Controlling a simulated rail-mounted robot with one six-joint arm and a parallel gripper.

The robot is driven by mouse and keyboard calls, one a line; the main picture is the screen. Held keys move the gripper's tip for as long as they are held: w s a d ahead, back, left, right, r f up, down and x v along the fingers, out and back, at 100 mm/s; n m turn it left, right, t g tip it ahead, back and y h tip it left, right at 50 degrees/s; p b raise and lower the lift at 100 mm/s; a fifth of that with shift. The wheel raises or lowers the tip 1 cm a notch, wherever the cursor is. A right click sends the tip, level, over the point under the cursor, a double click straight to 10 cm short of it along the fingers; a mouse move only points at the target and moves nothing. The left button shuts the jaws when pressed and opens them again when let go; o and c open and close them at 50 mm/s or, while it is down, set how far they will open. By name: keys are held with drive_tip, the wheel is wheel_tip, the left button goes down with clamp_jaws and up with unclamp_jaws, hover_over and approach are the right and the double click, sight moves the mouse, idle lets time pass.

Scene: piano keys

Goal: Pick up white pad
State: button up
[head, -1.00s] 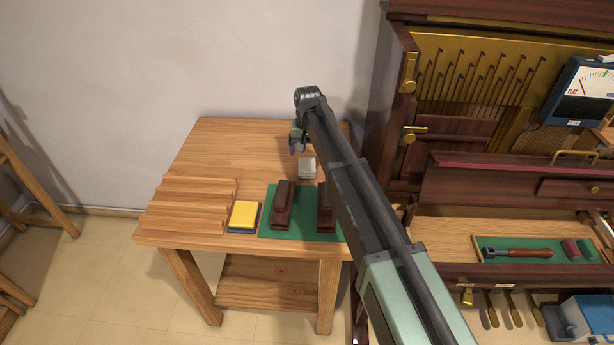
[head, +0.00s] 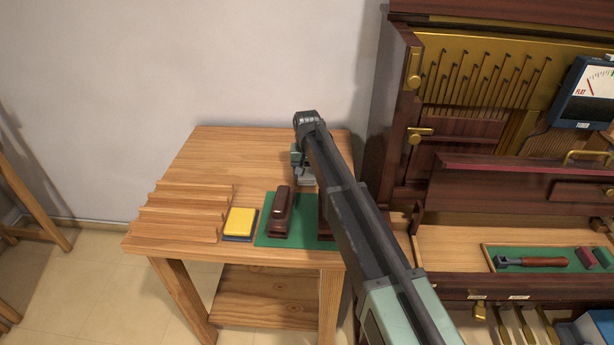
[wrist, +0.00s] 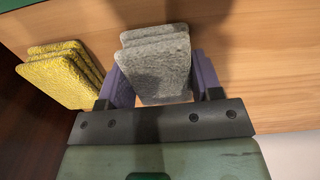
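The white pads (wrist: 155,62) show in the wrist view as a small stack of light grey, rough-faced slabs. They lie between the two purple fingers of my gripper (wrist: 162,85), with one finger on each side. The fingers are spread, and I see no clear grip on the stack; their near ends are hidden by the gripper's body. In the head view my gripper (head: 299,160) is low over the back right of the wooden table (head: 235,160). The pale pad (head: 306,179) shows just below it, partly covered by my arm.
Yellow pads (wrist: 65,75) lie left of the white ones in the wrist view. In the head view a yellow and blue block (head: 240,223), a dark brown block (head: 280,210) on a green mat (head: 264,237) and a ridged wooden rack (head: 180,212) stand in front. The piano is to the right.

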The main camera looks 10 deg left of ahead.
sight(307, 171)
drive_tip(key=shift+c, duration=1.4)
wheel_tip(307, 171, up, 20)
drive_tip(key=p, duration=2)
drive_tip(key=o, duration=0.4)
drive_tip(key=c, duration=0.3)
